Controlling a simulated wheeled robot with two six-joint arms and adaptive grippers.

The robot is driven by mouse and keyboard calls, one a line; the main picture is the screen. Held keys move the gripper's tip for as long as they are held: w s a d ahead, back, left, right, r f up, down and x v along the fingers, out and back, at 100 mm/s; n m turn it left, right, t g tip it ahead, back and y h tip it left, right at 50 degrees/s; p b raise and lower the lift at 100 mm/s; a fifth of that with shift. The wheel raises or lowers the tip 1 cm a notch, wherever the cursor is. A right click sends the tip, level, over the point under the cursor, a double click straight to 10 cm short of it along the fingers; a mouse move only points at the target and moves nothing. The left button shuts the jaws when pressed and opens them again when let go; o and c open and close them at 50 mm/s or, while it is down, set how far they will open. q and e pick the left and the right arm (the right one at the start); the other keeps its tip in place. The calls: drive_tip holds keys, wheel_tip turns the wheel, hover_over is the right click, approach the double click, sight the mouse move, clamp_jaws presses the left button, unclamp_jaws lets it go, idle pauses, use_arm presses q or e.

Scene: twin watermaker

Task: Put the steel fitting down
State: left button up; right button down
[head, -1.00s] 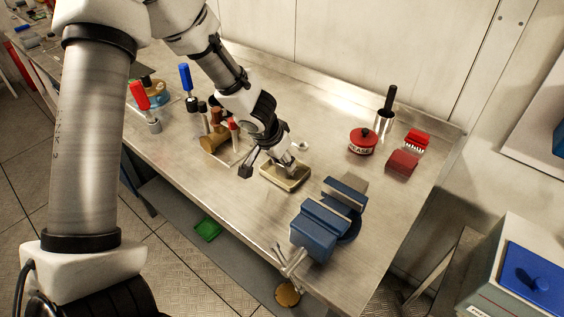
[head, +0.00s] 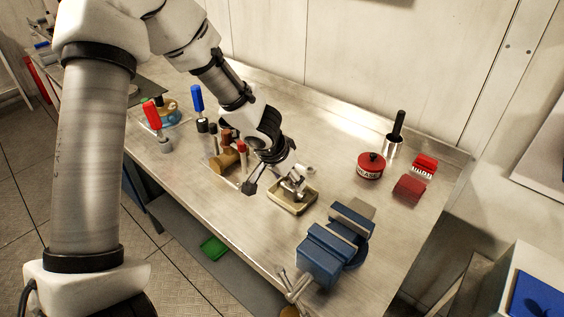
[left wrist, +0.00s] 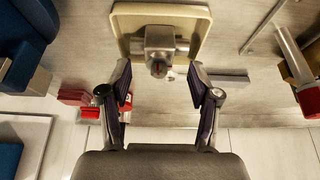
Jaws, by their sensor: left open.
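The steel fitting (head: 297,183) is a small grey metal piece at a shallow beige tray (head: 292,210) on the steel bench. In the left wrist view the fitting (left wrist: 160,42) stands over the tray (left wrist: 122,22), its near end close to the fingertips. My left gripper (head: 276,183) is just above the tray, at the fitting. In the left wrist view its fingers (left wrist: 160,75) are open, one on each side of the fitting's near end, with gaps showing. Part of the fitting is hidden by the gripper in the head view. My right gripper is not in view.
A blue vise (head: 322,262) stands close to the tray at the front right. A red tin (head: 371,166), a red block (head: 409,188) and a black-handled tool (head: 397,130) are at the back right. Brass and red-handled items (head: 228,160) stand close left of the gripper.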

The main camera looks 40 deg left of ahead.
use_arm(q)
drive_tip(key=p+v, duration=0.1)
drive_tip(key=v, duration=0.8)
drive_tip(key=shift+p, duration=0.3)
drive_tip(key=shift+s+r, duration=0.1)
